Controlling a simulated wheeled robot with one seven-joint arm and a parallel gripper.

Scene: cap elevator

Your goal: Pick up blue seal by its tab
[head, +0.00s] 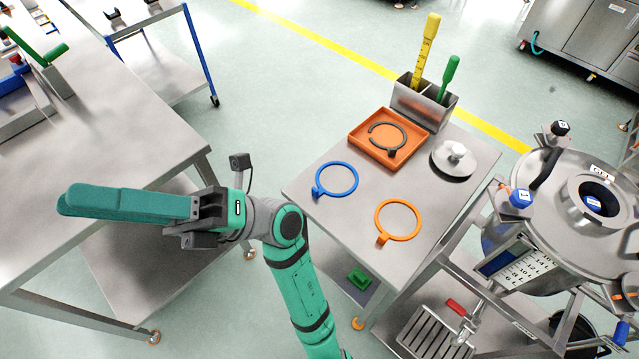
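The blue seal (317,192) is a thin ring lying flat on the small steel table (357,215), near its left edge. Its tab is at the ring's lower left, towards that edge. My gripper (65,202) is at the far left of the head view, with long teal fingers pointing left, over or in front of the left steel table. It is well apart from the blue seal. The fingers overlap from this side, so any gap between them is unclear. I see nothing held in them.
An orange seal (383,239) lies in front of the blue one. Behind are an orange tray (362,145) holding a dark ring (392,151), a round metal lid (452,162) and a metal holder (420,104) with yellow and green tools. A steel vessel (540,225) stands at right.

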